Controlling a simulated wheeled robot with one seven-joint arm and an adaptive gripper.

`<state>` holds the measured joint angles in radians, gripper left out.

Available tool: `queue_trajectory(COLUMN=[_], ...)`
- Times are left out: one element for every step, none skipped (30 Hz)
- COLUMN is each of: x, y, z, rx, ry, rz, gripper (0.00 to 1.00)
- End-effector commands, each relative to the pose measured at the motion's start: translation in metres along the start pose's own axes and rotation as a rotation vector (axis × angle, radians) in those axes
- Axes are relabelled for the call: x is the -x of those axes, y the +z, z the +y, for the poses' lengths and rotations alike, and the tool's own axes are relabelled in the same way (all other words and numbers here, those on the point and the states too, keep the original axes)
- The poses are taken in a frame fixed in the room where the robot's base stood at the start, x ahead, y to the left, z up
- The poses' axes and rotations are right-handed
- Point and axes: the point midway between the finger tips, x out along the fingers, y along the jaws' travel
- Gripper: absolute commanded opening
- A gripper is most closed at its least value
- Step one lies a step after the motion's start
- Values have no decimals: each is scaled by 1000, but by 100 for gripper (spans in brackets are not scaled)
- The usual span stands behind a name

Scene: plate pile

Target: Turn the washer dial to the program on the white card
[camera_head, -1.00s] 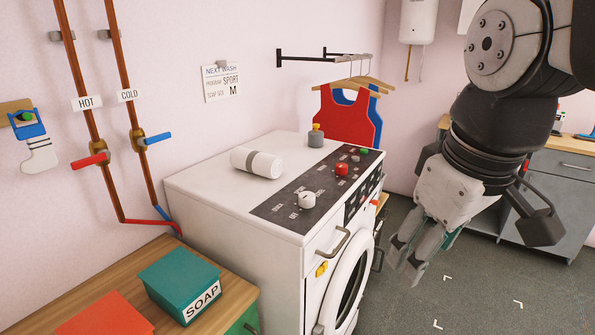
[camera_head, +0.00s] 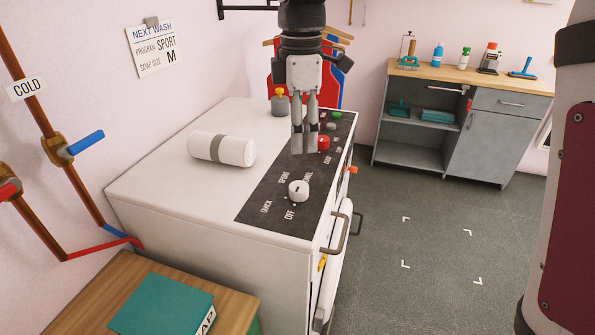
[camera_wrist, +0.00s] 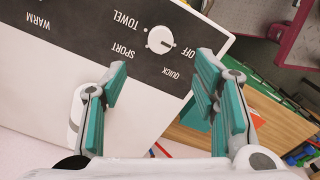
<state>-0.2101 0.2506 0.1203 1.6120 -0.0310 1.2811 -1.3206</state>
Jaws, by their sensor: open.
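The white card (camera_head: 153,47) on the wall reads NEXT WASH, program SPORT, soap size M. The white round washer dial (camera_head: 298,190) sits on the dark panel near the front of the washer top. OFF, QUICK, SPORT and TOWEL are printed around it. Its small dark mark seems to point toward OFF. In the wrist view the dial (camera_wrist: 160,40) lies beyond the fingertips, between them and uncovered. My gripper (camera_head: 303,148) points down above the panel, behind the dial in the head view. It is open and empty, apart from the dial. Its teal pads (camera_wrist: 164,82) show in the wrist view.
A red button (camera_head: 323,143) and a grey bottle (camera_head: 280,102) are behind. Floor at right is clear.

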Motion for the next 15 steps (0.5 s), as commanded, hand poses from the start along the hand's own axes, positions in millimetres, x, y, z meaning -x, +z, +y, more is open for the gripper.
queue_trajectory(x=[-9, -14, -22, -28, -34, -42, -48, -54, -62, -68, -74, -81, -86, -91, -97], y=[0, 0, 0, 0, 0, 1, 0, 0, 0, 0, 0, 0, 0, 0, 0], z=[-2, -2, -2, -2, -2, -2, -2, -2, -2, -2, -2, -2, -2, -2, -2], rx=[0, -1, -1, -1, -2, -2, -2, -2, -2, -2, -1, -2, -2, -2, -2], ry=[-5, -4, -5, -5, -5, -6, -5, -6, -4, -5, -5, -4, -4, -4, -4], rz=[-1, -1, -1, -1, -1, -2, -1, -2, -1, -1, -1, -1, -1, -1, -1], gripper=[55, 55, 55, 55, 55, 55, 55, 55, 55, 55, 55, 55, 55, 55, 55])
